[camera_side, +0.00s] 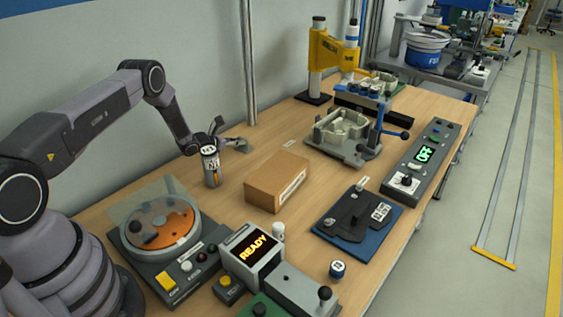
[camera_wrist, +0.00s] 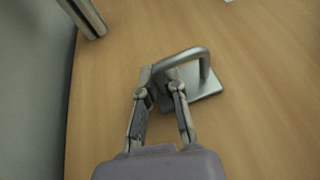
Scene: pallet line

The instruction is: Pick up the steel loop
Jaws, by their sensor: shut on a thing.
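The steel loop (camera_wrist: 190,58) is a bent grey metal bar rising from a flat square plate (camera_wrist: 207,85) in the wrist view. My gripper (camera_wrist: 163,75) has its fingers at the near left end of the loop and is shut on it. The plate appears to be at or close to the wooden table; I cannot tell whether it touches. In the side view my gripper (camera_side: 229,143) is low over the table near the wall, and the loop (camera_side: 241,145) shows small and partly hidden beside it.
A cardboard box (camera_side: 277,182) stands to the right of my gripper, and a printed can-like cylinder (camera_side: 211,168) shows by my wrist. A turntable unit (camera_side: 160,228) is in front. A metal post (camera_side: 249,65) rises behind. A fixture (camera_side: 343,133) stands farther right.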

